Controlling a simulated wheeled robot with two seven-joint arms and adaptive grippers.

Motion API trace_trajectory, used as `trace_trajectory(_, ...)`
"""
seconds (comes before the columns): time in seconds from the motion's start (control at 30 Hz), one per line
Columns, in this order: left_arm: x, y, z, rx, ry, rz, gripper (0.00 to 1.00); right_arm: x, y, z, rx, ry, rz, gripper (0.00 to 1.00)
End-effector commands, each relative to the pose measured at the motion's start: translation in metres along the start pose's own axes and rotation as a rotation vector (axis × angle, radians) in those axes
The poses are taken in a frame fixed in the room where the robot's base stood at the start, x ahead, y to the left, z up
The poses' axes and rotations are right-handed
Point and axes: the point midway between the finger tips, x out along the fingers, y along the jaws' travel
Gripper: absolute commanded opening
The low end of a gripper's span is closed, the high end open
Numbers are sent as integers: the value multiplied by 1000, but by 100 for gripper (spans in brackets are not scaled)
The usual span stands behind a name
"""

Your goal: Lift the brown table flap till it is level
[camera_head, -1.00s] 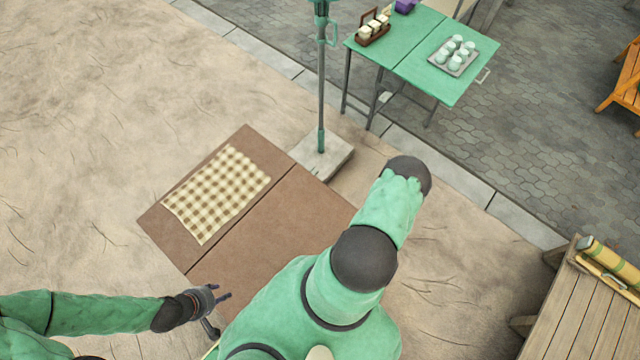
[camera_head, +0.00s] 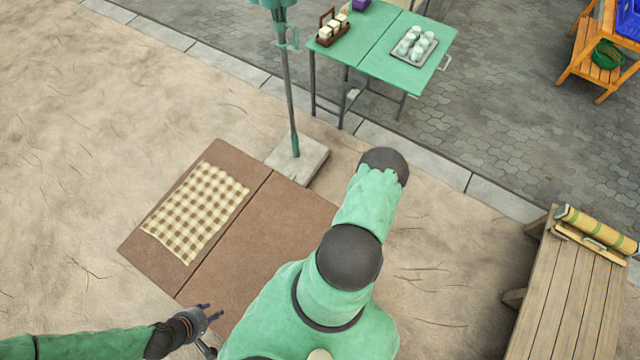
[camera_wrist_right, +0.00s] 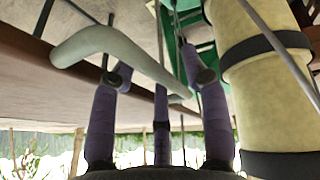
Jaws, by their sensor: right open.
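The brown table (camera_head: 225,155) lies left of centre in the head view, with a checked cloth (camera_head: 195,212) on its left panel. Its right panel, the brown flap (camera_head: 262,232), adjoins it along a thin dark seam. The flap looks roughly in line with the fixed panel; its exact tilt is unclear from above. My right arm covers its near right part and hides the right gripper there. In the right wrist view, my right gripper (camera_wrist_right: 160,85) is open, with a pale curved handle (camera_wrist_right: 115,42) across its fingertips; contact is unclear. My left gripper (camera_head: 211,311) is open and empty near the flap's near corner.
A post on a square base (camera_head: 298,160) stands close behind the brown table. A green table (camera_head: 375,45) with a tray of pale round items is at the back. A wooden bench (camera_head: 570,300) stands at right. Sandy ground at left is open.

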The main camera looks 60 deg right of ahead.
Motion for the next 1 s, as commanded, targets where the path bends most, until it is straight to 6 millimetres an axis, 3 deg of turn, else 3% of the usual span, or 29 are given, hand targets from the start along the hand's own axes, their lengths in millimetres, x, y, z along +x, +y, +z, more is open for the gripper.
trace_trajectory(0.7,0,0,0,0,0,0,40,-82,0,2,0,-3,0,46)
trace_trajectory(1.0,0,0,0,0,0,0,40,-104,0,1,1,-2,0,46)
